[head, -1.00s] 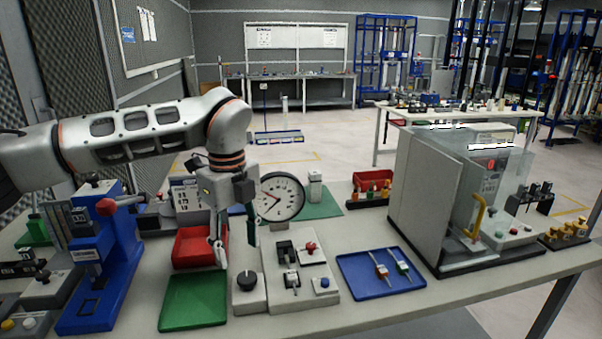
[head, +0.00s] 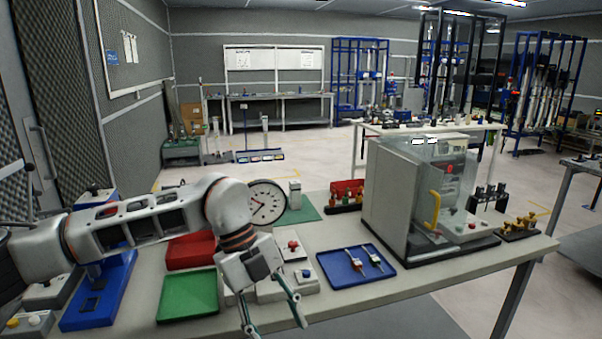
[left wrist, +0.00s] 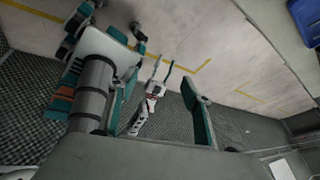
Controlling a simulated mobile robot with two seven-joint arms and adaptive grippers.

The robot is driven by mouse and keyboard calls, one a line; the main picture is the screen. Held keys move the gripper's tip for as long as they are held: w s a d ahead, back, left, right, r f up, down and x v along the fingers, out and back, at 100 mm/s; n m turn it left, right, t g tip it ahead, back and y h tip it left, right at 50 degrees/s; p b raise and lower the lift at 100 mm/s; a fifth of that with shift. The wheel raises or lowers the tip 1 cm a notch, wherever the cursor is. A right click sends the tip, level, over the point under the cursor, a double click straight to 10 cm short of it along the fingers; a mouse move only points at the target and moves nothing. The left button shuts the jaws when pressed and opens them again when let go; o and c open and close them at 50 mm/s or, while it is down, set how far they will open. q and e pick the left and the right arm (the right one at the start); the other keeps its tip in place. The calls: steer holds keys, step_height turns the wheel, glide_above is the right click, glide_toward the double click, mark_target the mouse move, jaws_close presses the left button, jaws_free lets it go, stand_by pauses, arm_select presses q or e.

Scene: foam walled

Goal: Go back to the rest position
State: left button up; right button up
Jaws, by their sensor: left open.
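My left arm comes in from the left over the bench in the head view. Its gripper (head: 273,312) points down near the bench's front edge. Its two fingers are apart with nothing between them. In the left wrist view, one teal finger stands right of centre. Past it, lower down over the floor, shows a white body with two thin teal prongs, apparently my right gripper (left wrist: 160,78); its prongs are apart and empty. The right gripper is outside the head view.
The bench carries a green tray (head: 187,297), a red tray (head: 190,251), a round dial (head: 267,203), a blue tray (head: 357,266) with two small tools, and a clear-sided machine (head: 415,195). A blue fixture (head: 100,292) stands left, partly behind my arm. Floor is free in front.

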arm_select(q)
steer(key=s+d+m+g+h, duration=0.35)
steer(key=s+d+h, duration=0.45)
steer(key=d, duration=0.5)
steer(key=s+d+r+n+t+h, duration=0.1)
steer(key=d+r+n+t+h, duration=0.2)
steer(key=r+h, duration=0.35)
steer(key=w+a+f+n+t+h, duration=0.25)
steer(key=w+a+n+t, duration=0.35)
steer(key=n+t, duration=0.6)
steer(key=w+a+f+n+t+y, duration=0.4)
steer(key=a+f+n+t+y, duration=0.45)
steer(key=f, duration=0.35)
steer(key=s+a+f+n+g+y, duration=0.1)
steer(key=s+a+f+g+y, duration=0.1)
steer(key=s+a+f, duration=0.3)
steer(key=s+a+f+n+g+y, duration=0.2)
steer(key=s+a+f+y, duration=0.3)
steer(key=f, duration=0.7)
steer(key=s+a+f+n+g+y, duration=0.1)
steer(key=s+a+f+g+y, duration=0.1)
steer(key=s+a+f, duration=0.4)
step_height(320, 180, down, 3)
steer(key=shift+s+a+f+n+g+y, duration=0.2)
steer(key=shift+a+n+g+y, duration=0.15)
steer(key=shift+a+y, duration=0.4)
